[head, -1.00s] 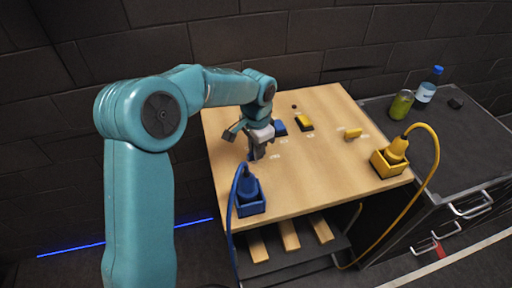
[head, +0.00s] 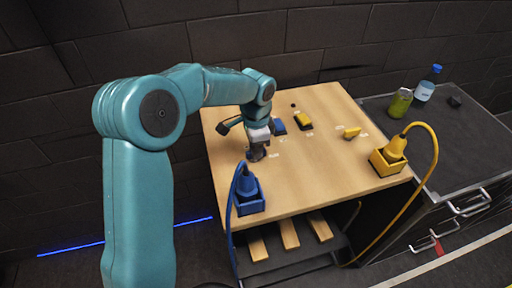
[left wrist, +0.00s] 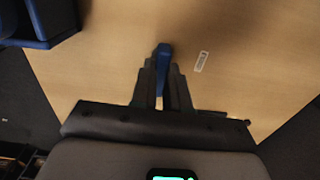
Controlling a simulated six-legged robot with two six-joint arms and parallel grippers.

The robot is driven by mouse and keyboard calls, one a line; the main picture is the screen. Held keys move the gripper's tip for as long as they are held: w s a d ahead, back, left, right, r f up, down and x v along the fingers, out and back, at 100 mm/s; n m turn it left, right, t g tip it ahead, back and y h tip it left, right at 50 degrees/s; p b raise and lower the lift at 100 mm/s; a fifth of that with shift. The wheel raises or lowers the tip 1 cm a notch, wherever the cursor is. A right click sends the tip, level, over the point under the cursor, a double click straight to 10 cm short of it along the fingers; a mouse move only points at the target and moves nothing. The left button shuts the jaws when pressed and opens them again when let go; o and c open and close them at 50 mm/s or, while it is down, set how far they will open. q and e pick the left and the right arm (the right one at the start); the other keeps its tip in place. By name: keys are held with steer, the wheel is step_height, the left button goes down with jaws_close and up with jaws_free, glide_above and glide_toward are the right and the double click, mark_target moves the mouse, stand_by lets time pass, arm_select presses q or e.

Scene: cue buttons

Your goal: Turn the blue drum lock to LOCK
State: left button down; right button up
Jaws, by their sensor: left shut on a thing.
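My left gripper (head: 257,153) points down at the left part of the wooden table top (head: 318,165). In the left wrist view its two dark fingers (left wrist: 164,80) are shut on the blue drum lock (left wrist: 164,50). Only a narrow blue handle end shows past the fingertips; the rest of the lock is hidden. In the head view the gripper covers the lock. A small white label (left wrist: 201,62) lies on the wood to the right of the handle, too small to read. My right gripper is not in view.
A blue plug (head: 246,182) with its cable stands in a blue box near the front left. A blue block (head: 279,127), a yellow block (head: 303,121) and a yellow handle (head: 351,132) are farther back. A yellow plug (head: 395,148) stands at the right. The table's middle front is clear.

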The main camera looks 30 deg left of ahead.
arm_select(q)
steer(key=shift+w+r, duration=0.1)
steer(key=shift+r, duration=0.05)
steer(key=c, duration=1.2)
jaws_free()
steer(key=shift+c, duration=0.2)
steer(key=shift+o, duration=0.6)
steer(key=shift+r, duration=0.3)
step_height(320, 180, up, 16)
steer(key=shift+f, duration=0.15)
steer(key=shift+s, duration=0.2)
